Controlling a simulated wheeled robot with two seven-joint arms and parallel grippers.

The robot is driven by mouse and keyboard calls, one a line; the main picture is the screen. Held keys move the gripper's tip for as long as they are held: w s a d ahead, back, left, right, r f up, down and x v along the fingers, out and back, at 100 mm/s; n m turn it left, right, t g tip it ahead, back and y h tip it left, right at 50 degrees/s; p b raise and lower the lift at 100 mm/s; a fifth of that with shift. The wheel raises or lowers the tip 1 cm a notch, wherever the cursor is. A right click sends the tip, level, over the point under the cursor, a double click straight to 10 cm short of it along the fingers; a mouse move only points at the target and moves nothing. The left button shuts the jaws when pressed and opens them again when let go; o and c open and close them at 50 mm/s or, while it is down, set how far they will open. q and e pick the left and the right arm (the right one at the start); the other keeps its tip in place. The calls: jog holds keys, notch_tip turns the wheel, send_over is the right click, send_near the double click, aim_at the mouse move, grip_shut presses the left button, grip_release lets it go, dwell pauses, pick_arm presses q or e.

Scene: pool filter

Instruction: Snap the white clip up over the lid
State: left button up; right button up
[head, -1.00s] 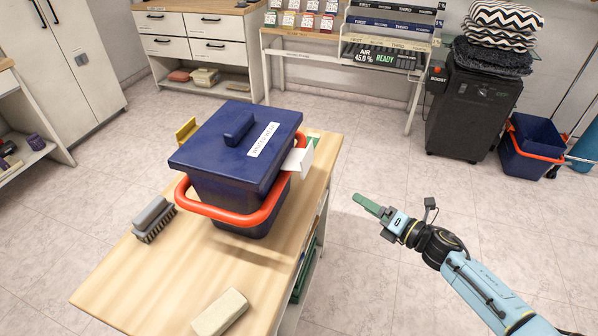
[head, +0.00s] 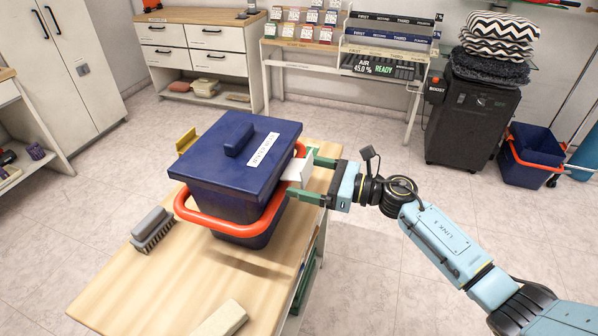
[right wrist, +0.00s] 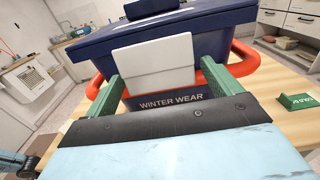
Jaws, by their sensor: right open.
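A dark blue bin with a blue lid (head: 215,150) stands on a wooden-topped bench. The white clip (head: 297,169) sticks out from the bin's right side, below the lid's edge. In the right wrist view the clip (right wrist: 153,62) is a wide white plate in front of the bin wall, with its top near the lid rim (right wrist: 100,42). My right gripper (head: 310,179) is open at the clip, with one green finger on each side of it. In the right wrist view the gripper (right wrist: 162,80) straddles the clip. I cannot tell whether the fingers touch it. My left gripper is not in view.
A red handle (head: 215,222) loops around the bin's front. A yellow clip (head: 186,139) stands out on its far left side. A brush (head: 152,229) and a pale block (head: 222,318) lie on the bench (head: 130,285). Open floor is to the right.

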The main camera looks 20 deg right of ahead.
jog(key=shift+x, duration=1.1)
